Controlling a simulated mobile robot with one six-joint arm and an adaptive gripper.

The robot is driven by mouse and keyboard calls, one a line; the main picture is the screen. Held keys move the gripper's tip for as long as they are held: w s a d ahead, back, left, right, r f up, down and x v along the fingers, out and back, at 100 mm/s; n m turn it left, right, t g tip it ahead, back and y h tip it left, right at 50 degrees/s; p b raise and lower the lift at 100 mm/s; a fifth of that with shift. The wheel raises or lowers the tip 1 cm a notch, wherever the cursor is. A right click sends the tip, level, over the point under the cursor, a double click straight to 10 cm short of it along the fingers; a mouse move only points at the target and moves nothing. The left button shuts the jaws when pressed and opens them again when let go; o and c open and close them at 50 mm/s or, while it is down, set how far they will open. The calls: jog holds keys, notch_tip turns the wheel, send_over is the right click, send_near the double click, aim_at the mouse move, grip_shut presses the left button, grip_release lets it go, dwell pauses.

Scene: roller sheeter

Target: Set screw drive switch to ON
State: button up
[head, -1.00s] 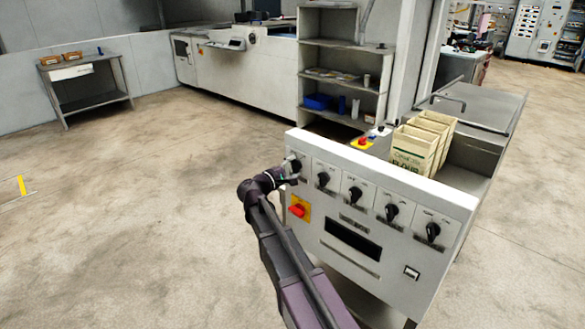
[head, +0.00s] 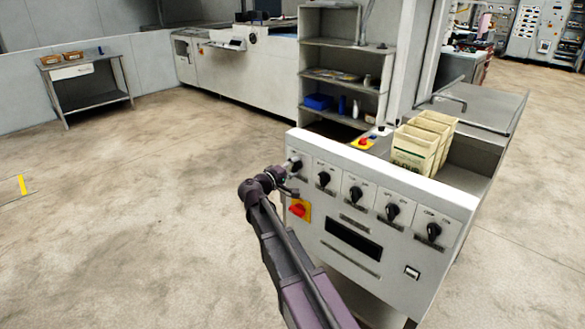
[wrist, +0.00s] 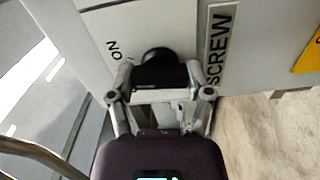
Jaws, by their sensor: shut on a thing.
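The screw drive switch is a black rotary knob (head: 296,165) at the left end of the grey control panel (head: 385,235). In the wrist view the knob (wrist: 160,66) sits between my two fingers, with ON printed to its left and the SCREW label (wrist: 218,45) to its right. My gripper (wrist: 160,85) is shut on the knob. In the head view my gripper (head: 289,176) reaches it from the lower left, and the knob's top shows above it. The fingers hide part of the knob, so its exact pointer position cannot be told.
Several other black knobs, the nearest (head: 324,180), line the panel to the right. A red switch on a yellow plate (head: 299,209) is just below my gripper.

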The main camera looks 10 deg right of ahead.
jog(key=shift+d+m, duration=0.1)
jog(key=shift+m, duration=1.6)
jog(key=o, duration=1.1)
jog(key=shift+o, duration=0.2)
jog(key=shift+s+a, duration=0.1)
jog(key=shift+a, duration=0.1)
jog(key=v, duration=1.1)
jog(key=shift+s+a, duration=0.2)
jog(key=shift+a, duration=0.05)
